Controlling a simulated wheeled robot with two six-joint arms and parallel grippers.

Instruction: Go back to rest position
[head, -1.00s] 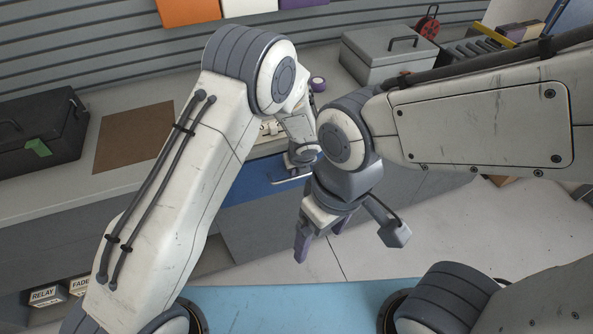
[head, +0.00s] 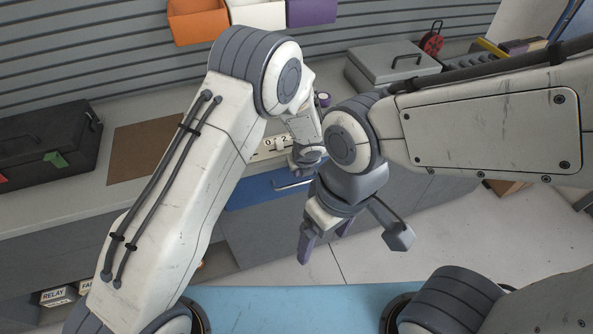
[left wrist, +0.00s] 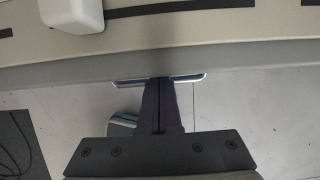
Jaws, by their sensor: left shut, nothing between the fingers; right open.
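My left gripper (left wrist: 160,80) is shut and empty in the left wrist view, its dark fingers side by side. A pale bar handle (left wrist: 188,78) shows on both sides of the fingertips; I cannot tell whether they touch it. In the head view my left wrist hangs in front of the counter, above the handle (head: 293,184) of a blue drawer front (head: 250,193). The left fingers are mostly hidden there by the right arm. My right gripper (head: 325,245) is open and empty, pointing down over the floor, lower and nearer than the left.
The grey counter (head: 80,200) carries a black case (head: 45,150), a brown mat (head: 148,150) and a grey toolbox (head: 390,65). Orange, white and purple bins (head: 198,22) hang on the slatted wall. Open floor (head: 440,220) lies at the right.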

